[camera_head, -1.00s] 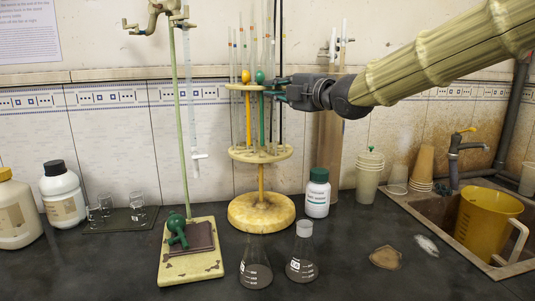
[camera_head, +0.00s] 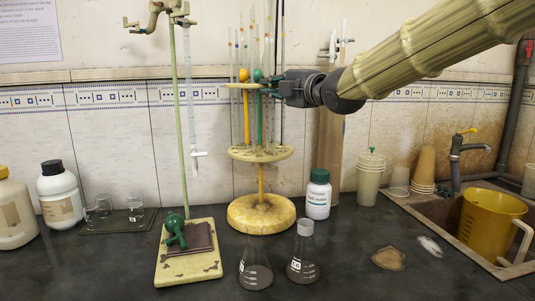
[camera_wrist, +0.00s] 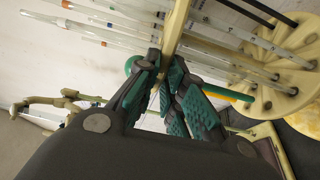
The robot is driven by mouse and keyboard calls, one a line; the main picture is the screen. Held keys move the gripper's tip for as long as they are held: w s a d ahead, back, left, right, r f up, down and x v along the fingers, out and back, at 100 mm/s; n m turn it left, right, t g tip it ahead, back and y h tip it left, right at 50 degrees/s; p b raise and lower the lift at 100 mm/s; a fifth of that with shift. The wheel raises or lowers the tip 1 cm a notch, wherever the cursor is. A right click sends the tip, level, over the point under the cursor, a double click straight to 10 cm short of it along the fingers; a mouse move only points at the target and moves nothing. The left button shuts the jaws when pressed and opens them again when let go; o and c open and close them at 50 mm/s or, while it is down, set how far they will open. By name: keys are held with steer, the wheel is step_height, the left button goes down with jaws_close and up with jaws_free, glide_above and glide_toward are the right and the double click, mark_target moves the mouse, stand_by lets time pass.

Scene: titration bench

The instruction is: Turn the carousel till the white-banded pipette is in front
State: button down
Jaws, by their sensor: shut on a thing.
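The carousel has a round cream base (camera_head: 262,213), a yellow post and two round plates holding upright glass pipettes. A yellow-knobbed rod (camera_head: 247,125) and a green-knobbed rod (camera_head: 260,118) stand at its front left. My gripper (camera_head: 268,87) is at the right front of the upper plate (camera_head: 236,86). In the wrist view, my gripper (camera_wrist: 166,88) is shut on that plate's rim (camera_wrist: 177,28). Several pipettes (camera_wrist: 90,24) with small coloured bands lie beyond the fingers. I cannot make out which pipette has the white band.
A green-capped white bottle (camera_head: 317,196) stands close to the right of the base. Two flasks (camera_head: 256,270) stand in front of it. A burette stand (camera_head: 188,262) is at the left. A sink with a yellow jug (camera_head: 486,232) is at the far right.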

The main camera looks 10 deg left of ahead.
steer(key=shift+s+a+f+m+t+h+b, duration=0.15)
steer(key=shift+a+m+t+h+b, duration=0.15)
steer(key=shift+b, duration=0.5)
steer(key=shift+w+a+f+m+t+h+b, duration=0.1)
steer(key=shift+a+m+t+h+b, duration=0.15)
steer(key=shift+b, duration=0.55)
steer(key=c, duration=1.4)
jaws_free()
steer(key=shift+c, duration=0.2)
steer(key=shift+r, duration=0.1)
steer(key=shift+s, duration=0.1)
